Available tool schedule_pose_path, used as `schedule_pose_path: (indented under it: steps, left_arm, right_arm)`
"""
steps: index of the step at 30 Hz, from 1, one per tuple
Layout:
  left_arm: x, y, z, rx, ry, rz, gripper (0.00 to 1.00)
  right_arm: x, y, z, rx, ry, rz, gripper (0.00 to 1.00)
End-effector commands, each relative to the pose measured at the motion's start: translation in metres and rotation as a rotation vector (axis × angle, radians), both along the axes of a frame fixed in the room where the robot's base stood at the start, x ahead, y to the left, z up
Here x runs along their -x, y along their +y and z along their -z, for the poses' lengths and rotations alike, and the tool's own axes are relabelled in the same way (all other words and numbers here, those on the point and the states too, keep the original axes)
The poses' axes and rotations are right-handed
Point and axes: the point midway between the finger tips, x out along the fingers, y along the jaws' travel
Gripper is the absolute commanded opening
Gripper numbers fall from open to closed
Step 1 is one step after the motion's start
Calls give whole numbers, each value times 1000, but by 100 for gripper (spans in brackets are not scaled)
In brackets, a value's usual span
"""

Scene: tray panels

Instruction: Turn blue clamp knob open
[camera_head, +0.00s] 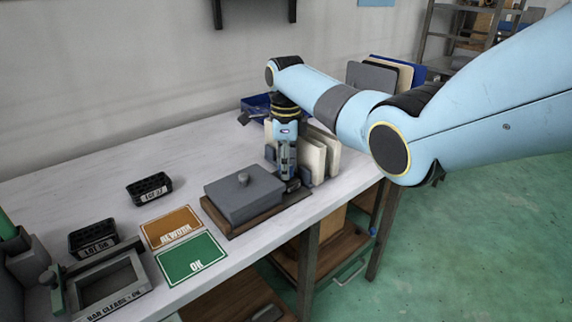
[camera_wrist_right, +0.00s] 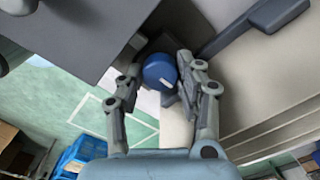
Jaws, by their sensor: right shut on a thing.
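The blue clamp knob (camera_wrist_right: 159,72) shows in the right wrist view as a round blue cap with a white mark near its lower edge. My right gripper (camera_wrist_right: 160,68) has one finger on each side of it and is shut on it. In the head view my right gripper (camera_head: 287,178) points down at the right end of a wooden base (camera_head: 228,224) that carries a grey block (camera_head: 243,199) with a small knob on top. The blue knob is hidden there behind the gripper. My left gripper is not in view.
Upright cream panels (camera_head: 313,158) stand close behind and right of my right gripper. A blue bin (camera_head: 257,105) sits further back. An orange REWORK card (camera_head: 172,226), a green OK card (camera_head: 191,258) and black holders (camera_head: 149,188) lie to the left. The table's back left is clear.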

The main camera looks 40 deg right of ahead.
Motion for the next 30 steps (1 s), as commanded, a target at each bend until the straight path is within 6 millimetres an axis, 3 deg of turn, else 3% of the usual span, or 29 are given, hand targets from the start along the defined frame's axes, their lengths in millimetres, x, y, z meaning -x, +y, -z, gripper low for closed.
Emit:
schedule_pose_path:
  steps: [14, 30]
  left_arm:
    - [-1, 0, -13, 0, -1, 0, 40]
    - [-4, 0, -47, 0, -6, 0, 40]
  right_arm:
    - [0, 0, -3, -1, 1, -99, 3]
    - [-1, 0, -3, -1, -1, -573, 3]
